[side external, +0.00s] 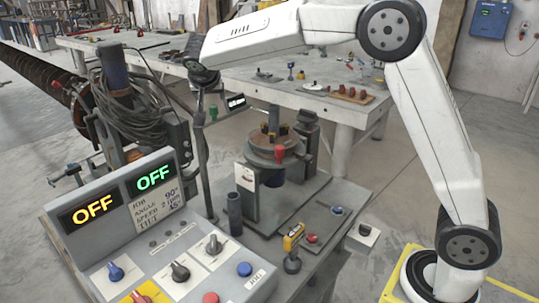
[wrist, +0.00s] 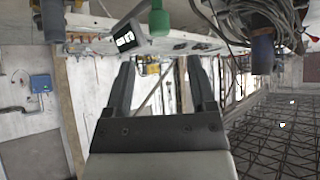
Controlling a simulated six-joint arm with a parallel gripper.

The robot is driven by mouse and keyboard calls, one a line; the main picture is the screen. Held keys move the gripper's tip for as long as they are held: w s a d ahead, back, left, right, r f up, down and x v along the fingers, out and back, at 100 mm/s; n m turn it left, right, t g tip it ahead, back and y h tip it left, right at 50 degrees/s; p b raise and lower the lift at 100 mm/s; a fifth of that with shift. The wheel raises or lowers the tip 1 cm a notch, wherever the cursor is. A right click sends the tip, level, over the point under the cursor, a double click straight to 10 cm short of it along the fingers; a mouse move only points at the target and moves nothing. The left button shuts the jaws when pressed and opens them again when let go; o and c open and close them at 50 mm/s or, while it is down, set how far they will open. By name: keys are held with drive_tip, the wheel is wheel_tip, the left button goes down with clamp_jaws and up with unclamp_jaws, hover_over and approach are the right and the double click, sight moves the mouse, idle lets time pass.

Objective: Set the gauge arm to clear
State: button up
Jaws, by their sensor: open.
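A small black display with white digits (side external: 236,102) stands near the end of my arm in the side view; its digits are too small to read. It looks like part of the gauge. The display also shows at the top of the wrist view (wrist: 125,40), left of a green handle (wrist: 158,20). The green handle (side external: 213,112) hangs just left of the display in the side view, by a thin dark post (side external: 201,150). My gripper (wrist: 160,62) has its fingers apart with nothing between them. The green handle is beyond the fingertips, apart from them. The fingers cannot be made out in the side view.
A control panel (side external: 120,255) shows OFF on two displays above several knobs and buttons. The round positioner table (side external: 273,147) with a red handle stands at centre. A yellow-topped lever (side external: 293,240) is in front. Coiled cable (side external: 135,110) hangs at left. Workbenches stand behind.

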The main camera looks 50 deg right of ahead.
sight(213, 106)
drive_tip(key=shift+f, duration=0.1)
drive_tip(key=shift+x, duration=3.85)
clamp_jaws()
